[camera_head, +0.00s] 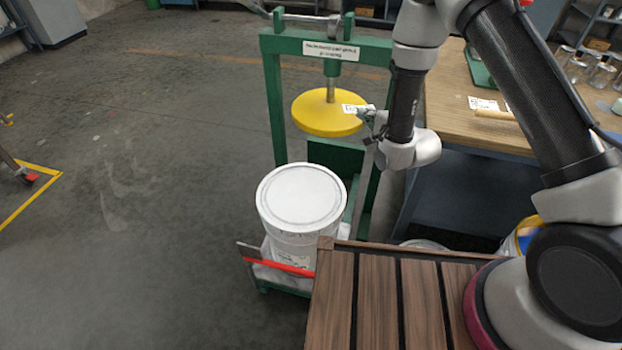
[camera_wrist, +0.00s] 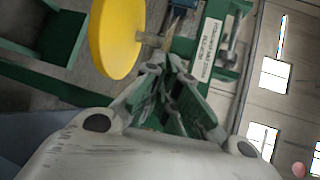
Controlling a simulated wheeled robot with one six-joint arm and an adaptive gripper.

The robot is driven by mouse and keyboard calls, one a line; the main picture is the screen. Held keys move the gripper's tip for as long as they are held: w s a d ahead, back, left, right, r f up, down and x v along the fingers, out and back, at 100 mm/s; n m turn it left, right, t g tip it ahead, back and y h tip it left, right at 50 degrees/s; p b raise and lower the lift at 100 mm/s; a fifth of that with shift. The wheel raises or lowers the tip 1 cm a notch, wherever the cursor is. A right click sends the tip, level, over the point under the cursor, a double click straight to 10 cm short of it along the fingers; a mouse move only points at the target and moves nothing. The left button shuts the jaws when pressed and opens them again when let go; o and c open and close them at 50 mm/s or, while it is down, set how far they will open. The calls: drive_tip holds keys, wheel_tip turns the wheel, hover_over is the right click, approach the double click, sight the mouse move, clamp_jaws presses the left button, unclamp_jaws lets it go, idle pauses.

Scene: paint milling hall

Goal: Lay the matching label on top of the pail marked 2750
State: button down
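A white pail (camera_head: 298,215) with its lid on stands upright on the base of the green press. It has a small label on its side, too small to read, and its lid top is bare. My gripper (camera_head: 371,121) is shut on a small white label (camera_head: 354,109) with dark print, held up beside the yellow press plate and above and right of the pail. In the wrist view my gripper (camera_wrist: 168,64) has its fingertips close together, and the label cannot be made out there. Another white label (camera_head: 483,103) lies on the wooden bench.
The green press (camera_head: 271,105) has a yellow round plate (camera_head: 325,116) raised above the pail; the plate also shows in the wrist view (camera_wrist: 112,35). The bench (camera_head: 450,112) at right holds jars and a wooden-handled tool. A red bar (camera_head: 280,264) crosses the pail's front.

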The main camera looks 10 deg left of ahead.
drive_tip(key=s+a+f+n+g+y, duration=0.1)
drive_tip(key=s+a+f+n+g, duration=0.1)
drive_tip(key=s+a+f, duration=0.2)
drive_tip(key=s+a+f+n+g+y, duration=0.2)
drive_tip(key=s+a+f+g, duration=0.1)
drive_tip(key=s+a+f, duration=0.2)
drive_tip(key=s+a+f+n+g+y, duration=0.1)
drive_tip(key=s+a+f+n+g, duration=0.2)
drive_tip(key=f, duration=0.4)
drive_tip(key=shift+s+a+f+y, duration=0.15)
drive_tip(key=shift+s+a, duration=0.1)
drive_tip(key=shift+a, duration=0.2)
drive_tip(key=shift+s+a+r+y, duration=0.1)
drive_tip(key=shift+s+a, duration=0.15)
drive_tip(key=shift+a, duration=0.2)
drive_tip(key=shift+s+a+f+y, duration=0.15)
drive_tip(key=shift+s+a, duration=0.1)
drive_tip(key=shift+a, duration=0.2)
drive_tip(key=shift+s+f+g, duration=0.1)
drive_tip(key=shift+g, duration=0.2)
drive_tip(key=shift+f, duration=2.3)
drive_tip(key=c, duration=1.6)
unclamp_jaws()
drive_tip(key=shift+o, duration=0.2)
drive_tip(key=shift+d, duration=0.1)
